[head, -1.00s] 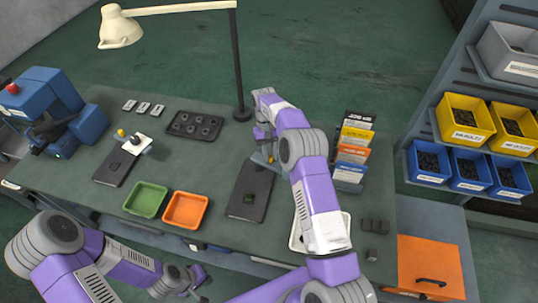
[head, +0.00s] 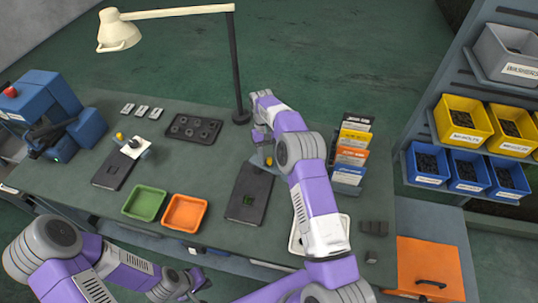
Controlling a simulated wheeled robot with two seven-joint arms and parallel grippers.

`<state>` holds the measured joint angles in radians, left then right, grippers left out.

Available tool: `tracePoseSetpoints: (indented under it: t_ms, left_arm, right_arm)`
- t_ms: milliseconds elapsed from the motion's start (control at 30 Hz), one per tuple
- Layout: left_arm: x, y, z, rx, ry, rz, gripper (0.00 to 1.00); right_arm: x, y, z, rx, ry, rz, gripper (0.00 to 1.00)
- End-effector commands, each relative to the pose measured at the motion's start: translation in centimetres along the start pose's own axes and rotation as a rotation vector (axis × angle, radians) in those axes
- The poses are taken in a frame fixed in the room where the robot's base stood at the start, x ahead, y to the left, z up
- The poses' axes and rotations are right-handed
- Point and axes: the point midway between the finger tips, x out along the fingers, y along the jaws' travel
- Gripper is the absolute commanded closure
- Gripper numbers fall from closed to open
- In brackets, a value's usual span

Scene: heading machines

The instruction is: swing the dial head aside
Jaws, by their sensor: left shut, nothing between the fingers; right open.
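My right gripper (head: 260,137) is open, pointing down beside this post. My arm hides part of the area, and I cannot make out the dial head clearly or tell whether the gripper touches it. My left gripper (head: 196,279) is shut and empty, low in front of the bench's near edge.
A second dark stand (head: 112,172) with a white plate is at left. Green (head: 144,203) and orange (head: 184,212) trays lie between the stands. A dark tray (head: 193,129), lamp post (head: 236,75) and upright card rack (head: 350,155) are nearby.

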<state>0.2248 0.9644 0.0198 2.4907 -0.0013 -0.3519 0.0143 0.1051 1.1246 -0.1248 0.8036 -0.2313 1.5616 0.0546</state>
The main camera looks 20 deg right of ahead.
Motion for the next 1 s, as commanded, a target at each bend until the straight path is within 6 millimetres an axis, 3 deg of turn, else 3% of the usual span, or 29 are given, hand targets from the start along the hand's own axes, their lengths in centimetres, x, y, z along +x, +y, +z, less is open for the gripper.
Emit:
tracePoseSetpoints:
  t_ms: [167,600,767,1000]
  left_arm:
    - [0.1,0.0,0.0,0.0,0.0,0.0,1.0]
    - [0.2,-0.1,0.0,0.0,0.0,0.0,1.0]
    - [0.1,-0.1,0.0,0.0,0.0,0.0,1.0]
    - [0.1,-0.1,0.0,0.0,0.0,0.0,1.0]
  right_arm:
    - [-0.8,0.0,0.3,0.0,0.001,0.0,0.52]
    - [-8.0,0.0,3.2,0.0,0.003,0.0,0.52]
    - [-9.2,0.0,3.7,0.0,0.002,0.0,0.52]
    - [-9.3,0.0,3.8,0.0,0.0,0.0,0.52]
